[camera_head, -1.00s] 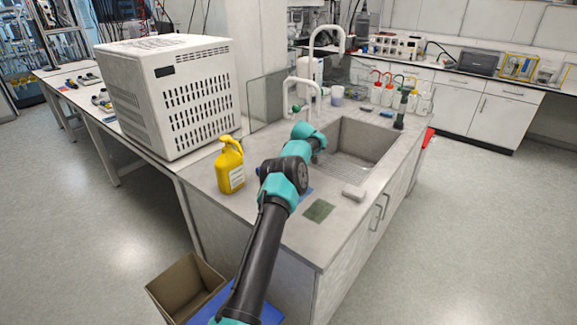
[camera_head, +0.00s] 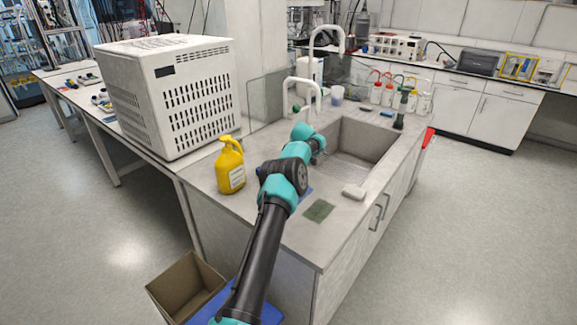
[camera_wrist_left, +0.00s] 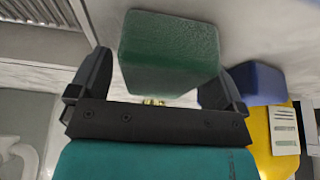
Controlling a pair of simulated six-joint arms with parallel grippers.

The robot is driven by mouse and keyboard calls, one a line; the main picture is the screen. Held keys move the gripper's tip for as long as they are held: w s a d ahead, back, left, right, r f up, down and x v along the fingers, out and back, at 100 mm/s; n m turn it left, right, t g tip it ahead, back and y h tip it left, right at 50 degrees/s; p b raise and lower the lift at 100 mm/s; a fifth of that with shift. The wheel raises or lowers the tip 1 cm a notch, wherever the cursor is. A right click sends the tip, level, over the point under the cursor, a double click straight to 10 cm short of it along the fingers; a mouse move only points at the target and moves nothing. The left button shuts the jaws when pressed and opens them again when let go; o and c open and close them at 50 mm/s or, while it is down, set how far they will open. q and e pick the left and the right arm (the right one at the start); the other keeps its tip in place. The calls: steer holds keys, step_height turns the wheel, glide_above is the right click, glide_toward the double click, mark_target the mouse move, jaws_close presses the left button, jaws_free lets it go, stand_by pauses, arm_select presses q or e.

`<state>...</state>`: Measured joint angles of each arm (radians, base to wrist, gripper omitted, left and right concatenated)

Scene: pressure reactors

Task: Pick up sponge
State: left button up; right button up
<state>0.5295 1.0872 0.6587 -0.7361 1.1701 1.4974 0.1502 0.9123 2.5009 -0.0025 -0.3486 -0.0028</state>
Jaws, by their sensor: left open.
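In the left wrist view a green block, the sponge (camera_wrist_left: 170,45), lies on the grey counter, between and just beyond the fingers of my left gripper (camera_wrist_left: 168,75). The fingers are wide apart, with gaps on both sides of the block. In the head view a green pad (camera_head: 319,211) lies on the counter in front of the sink; I cannot tell for sure that it is the same block. My arm mostly hides the left gripper there. My right gripper is in neither view.
A blue block (camera_wrist_left: 255,82) and a yellow bottle (camera_wrist_left: 275,130) are right of the gripper in the wrist view. In the head view the bottle (camera_head: 230,167) stands left of my arm. A white block (camera_head: 353,192) lies by the sink (camera_head: 365,138). A tall faucet (camera_head: 313,45) rises behind.

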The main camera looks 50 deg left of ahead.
arm_select(q)
steer(key=shift+f, duration=0.1)
stand_by(0.3)
steer(key=c, duration=1)
steer(key=shift+r, duration=2.15)
steer(key=shift+s+d+r, duration=0.2)
steer(key=shift+s+d, duration=1.55)
steer(key=shift+d, duration=0.25)
steer(key=shift+s+d+r, duration=0.2)
steer(key=shift+s+d, duration=1.6)
steer(key=shift+d, duration=0.25)
steer(key=shift+s+d+r, duration=0.2)
steer(key=shift+s+d, duration=1.55)
steer(key=shift+d, duration=0.25)
